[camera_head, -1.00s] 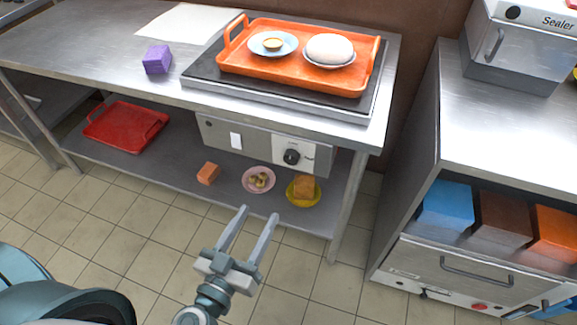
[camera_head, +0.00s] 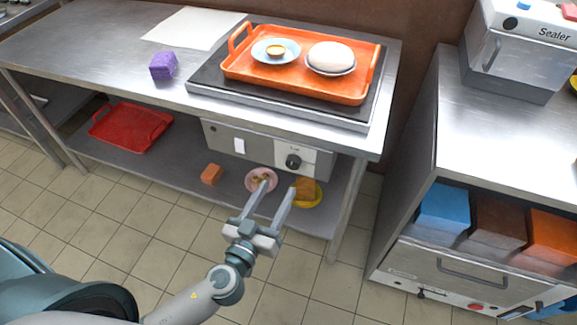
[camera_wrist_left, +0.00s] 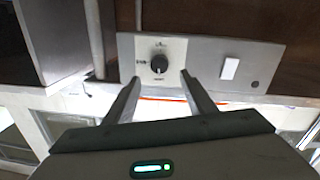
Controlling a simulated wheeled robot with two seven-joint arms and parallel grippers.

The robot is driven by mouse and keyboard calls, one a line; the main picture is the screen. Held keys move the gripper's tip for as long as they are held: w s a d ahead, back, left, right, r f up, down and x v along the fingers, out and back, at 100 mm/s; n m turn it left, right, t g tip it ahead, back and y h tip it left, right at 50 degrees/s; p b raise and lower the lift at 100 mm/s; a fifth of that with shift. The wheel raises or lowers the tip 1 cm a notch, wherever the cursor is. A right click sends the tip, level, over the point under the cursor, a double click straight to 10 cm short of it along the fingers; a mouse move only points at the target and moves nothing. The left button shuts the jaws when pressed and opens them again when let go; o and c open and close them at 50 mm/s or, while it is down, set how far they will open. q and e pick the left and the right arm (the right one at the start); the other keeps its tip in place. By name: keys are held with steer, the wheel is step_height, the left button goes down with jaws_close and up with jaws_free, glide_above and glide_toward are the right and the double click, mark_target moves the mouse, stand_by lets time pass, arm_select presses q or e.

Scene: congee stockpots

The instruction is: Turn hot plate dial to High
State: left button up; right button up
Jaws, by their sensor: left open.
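The hot plate's black dial (camera_head: 293,162) sits on a light panel at the right part of the control box (camera_head: 262,150) under the table's front edge. In the left wrist view the dial (camera_wrist_left: 159,64) shows beyond and between my fingertips, with small marks around it too fine to read. My left gripper (camera_head: 277,191) is open and empty, below and in front of the dial, apart from it. It also shows in the left wrist view (camera_wrist_left: 159,80). The hot plate (camera_head: 205,85) lies on the table. My right gripper is not in view.
An orange tray (camera_head: 290,89) with dishes stands on the hot plate. A purple block (camera_head: 163,66) is at left. The lower shelf holds a red tray (camera_head: 130,128), an orange block (camera_head: 212,174) and two plates behind my fingers. A steel counter (camera_head: 500,130) stands at right.

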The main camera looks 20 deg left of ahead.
mark_target(291, 165)
arm_select(q)
steer(key=w, duration=0.2)
steer(key=w+p, duration=0.1)
steer(key=w, duration=0.2)
steer(key=w+d+p, duration=0.1)
steer(key=w, duration=0.2)
steer(key=shift+w, duration=0.2)
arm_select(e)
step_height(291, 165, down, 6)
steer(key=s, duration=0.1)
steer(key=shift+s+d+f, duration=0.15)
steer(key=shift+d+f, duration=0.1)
arm_select(q)
steer(key=c, duration=1)
